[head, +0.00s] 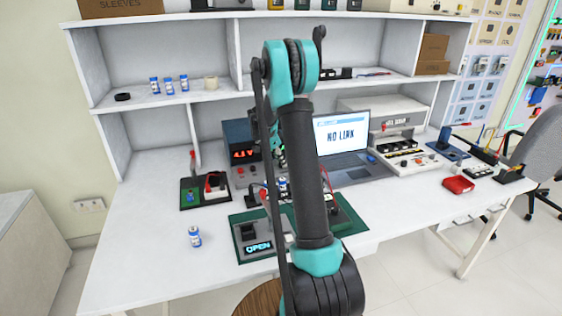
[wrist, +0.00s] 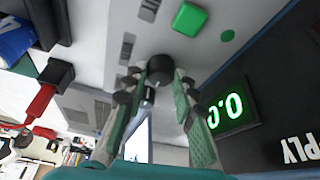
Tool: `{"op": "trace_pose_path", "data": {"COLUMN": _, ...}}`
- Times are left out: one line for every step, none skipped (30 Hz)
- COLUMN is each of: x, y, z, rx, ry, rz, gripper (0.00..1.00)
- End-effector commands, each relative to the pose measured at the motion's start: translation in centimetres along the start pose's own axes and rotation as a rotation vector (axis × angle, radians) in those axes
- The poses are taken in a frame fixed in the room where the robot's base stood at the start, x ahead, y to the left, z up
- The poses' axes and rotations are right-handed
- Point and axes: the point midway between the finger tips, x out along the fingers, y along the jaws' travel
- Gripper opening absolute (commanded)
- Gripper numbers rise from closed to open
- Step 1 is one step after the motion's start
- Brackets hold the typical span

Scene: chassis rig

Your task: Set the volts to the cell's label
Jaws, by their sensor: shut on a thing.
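My gripper (wrist: 163,78) is shut on a small black knob (wrist: 159,64) on a grey panel in the wrist view. A lit green display (wrist: 226,112) beside the knob appears to read 0.0, turned in the picture. A dark panel (wrist: 275,135) with letters ending in "PPLY" borders it. In the head view, my arm hides most of my gripper and the knob. A blue-and-white cell (head: 283,186) sits partly behind my arm; its label is too small to read. A blue object (wrist: 14,40) in a black holder shows at the wrist view's left edge.
A dark box (head: 238,133) with a red display stands left of my arm. A laptop (head: 340,140) reads "NO LINK". A small unit (head: 257,247) reading "OPEN" sits on a green mat. Another blue-and-white cell (head: 194,237) stands on clear table at the front left.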

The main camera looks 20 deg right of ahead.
Motion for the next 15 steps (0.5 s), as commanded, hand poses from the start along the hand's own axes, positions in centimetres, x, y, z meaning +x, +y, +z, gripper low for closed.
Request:
{"op": "trace_pose_path", "data": {"x": 0.01, "y": -0.04, "z": 0.03, "rx": 0.017, "ry": 0.0, "rz": 0.008, "gripper": 0.0}}
{"op": "trace_pose_path", "data": {"x": 0.01, "y": -0.05, "z": 0.03, "rx": 0.026, "ry": -0.001, "rz": 0.012, "gripper": 0.0}}
{"op": "trace_pose_path", "data": {"x": 0.01, "y": -0.07, "z": 0.03, "rx": 0.039, "ry": -0.001, "rz": 0.016, "gripper": 0.0}}
{"op": "trace_pose_path", "data": {"x": 0.01, "y": -0.08, "z": 0.03, "rx": 0.046, "ry": -0.001, "rz": 0.019, "gripper": 0.0}}
{"op": "trace_pose_path", "data": {"x": 0.0, "y": -0.09, "z": 0.03, "rx": 0.053, "ry": -0.001, "rz": 0.022, "gripper": 0.0}}
{"op": "trace_pose_path", "data": {"x": 0.0, "y": -0.09, "z": 0.03, "rx": 0.062, "ry": -0.001, "rz": 0.025, "gripper": 0.0}}
{"op": "trace_pose_path", "data": {"x": 0.0, "y": -0.08, "z": 0.04, "rx": 0.067, "ry": -0.001, "rz": 0.028, "gripper": 0.0}}
{"op": "trace_pose_path", "data": {"x": -0.01, "y": -0.08, "z": 0.04, "rx": 0.071, "ry": -0.001, "rz": 0.029, "gripper": 0.0}}
{"op": "trace_pose_path", "data": {"x": -0.01, "y": -0.08, "z": 0.04, "rx": 0.075, "ry": -0.001, "rz": 0.031, "gripper": 0.0}}
{"op": "trace_pose_path", "data": {"x": -0.01, "y": -0.07, "z": 0.04, "rx": 0.077, "ry": -0.001, "rz": 0.033, "gripper": 0.0}}
{"op": "trace_pose_path", "data": {"x": -0.01, "y": -0.07, "z": 0.04, "rx": 0.079, "ry": -0.001, "rz": 0.033, "gripper": 0.0}}
{"op": "trace_pose_path", "data": {"x": -0.01, "y": -0.07, "z": 0.04, "rx": 0.081, "ry": -0.001, "rz": 0.034, "gripper": 0.0}}
{"op": "trace_pose_path", "data": {"x": -0.01, "y": -0.07, "z": 0.05, "rx": 0.082, "ry": -0.001, "rz": 0.035, "gripper": 0.0}}
{"op": "trace_pose_path", "data": {"x": -0.01, "y": -0.06, "z": 0.05, "rx": 0.082, "ry": -0.001, "rz": 0.035, "gripper": 0.0}}
{"op": "trace_pose_path", "data": {"x": -0.01, "y": -0.06, "z": 0.05, "rx": 0.083, "ry": -0.001, "rz": 0.035, "gripper": 0.0}}
